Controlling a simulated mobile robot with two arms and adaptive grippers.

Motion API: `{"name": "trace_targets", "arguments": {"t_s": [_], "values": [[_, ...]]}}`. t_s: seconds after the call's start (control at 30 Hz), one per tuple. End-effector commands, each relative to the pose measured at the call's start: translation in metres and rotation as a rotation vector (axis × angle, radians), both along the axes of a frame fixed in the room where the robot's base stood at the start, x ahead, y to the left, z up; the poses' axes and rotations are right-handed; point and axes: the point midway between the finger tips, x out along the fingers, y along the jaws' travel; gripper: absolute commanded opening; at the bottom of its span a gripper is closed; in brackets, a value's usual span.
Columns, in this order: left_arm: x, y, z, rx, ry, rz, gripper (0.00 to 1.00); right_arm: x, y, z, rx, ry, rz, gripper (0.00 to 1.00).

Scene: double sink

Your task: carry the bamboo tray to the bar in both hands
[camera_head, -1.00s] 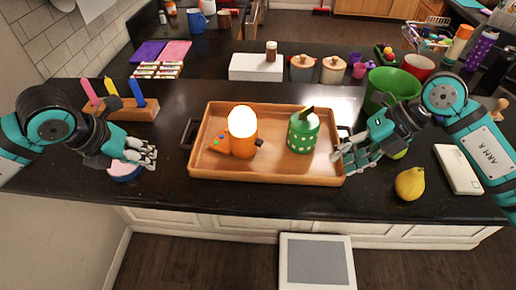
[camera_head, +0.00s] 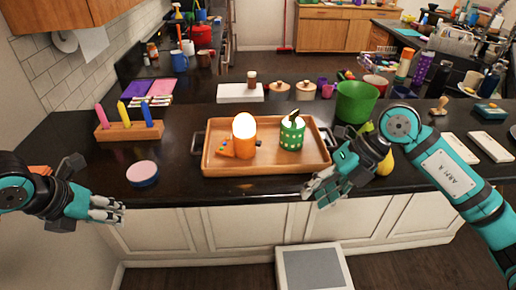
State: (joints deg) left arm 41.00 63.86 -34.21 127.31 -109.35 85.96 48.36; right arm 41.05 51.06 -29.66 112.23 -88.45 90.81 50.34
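The bamboo tray (camera_head: 220,161) lies flat on the dark counter, with dark handles at its left and right ends. On it stand an orange lamp-like object (camera_head: 244,138) with a glowing white top and a green dotted canister (camera_head: 291,134). My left gripper (camera_head: 118,210) is at the lower left, in front of the counter edge and well apart from the tray; its fingers are extended. My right gripper (camera_head: 312,190) is by the tray's front right corner, fingers apart and nothing seen between them. I cannot tell whether it touches the tray.
A pink-and-blue round tin (camera_head: 142,173) sits left of the tray, and a wooden holder with coloured candles (camera_head: 130,131) behind it. A green bucket (camera_head: 356,103) and a yellow pear (camera_head: 386,161) are on the right. A white-framed grey panel (camera_head: 313,268) is on the floor below.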

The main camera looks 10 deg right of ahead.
Motion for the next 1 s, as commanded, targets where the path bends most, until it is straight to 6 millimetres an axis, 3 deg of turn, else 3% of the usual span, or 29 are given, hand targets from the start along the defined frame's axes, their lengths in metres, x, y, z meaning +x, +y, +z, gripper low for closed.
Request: {"name": "trace_targets", "arguments": {"t_s": [0.6, 1.0], "values": [[0.0, 0.0, 0.0, 0.0, 0.0, 0.0, 0.34, 0.001, -0.062, 0.091, -0.002, -0.004, -0.003, 0.32], [0.0, 0.0, 0.0, 0.0, 0.0, 0.0, 0.34, 0.0, -0.068, 0.099, -0.001, -0.003, -0.001, 0.32]]}}
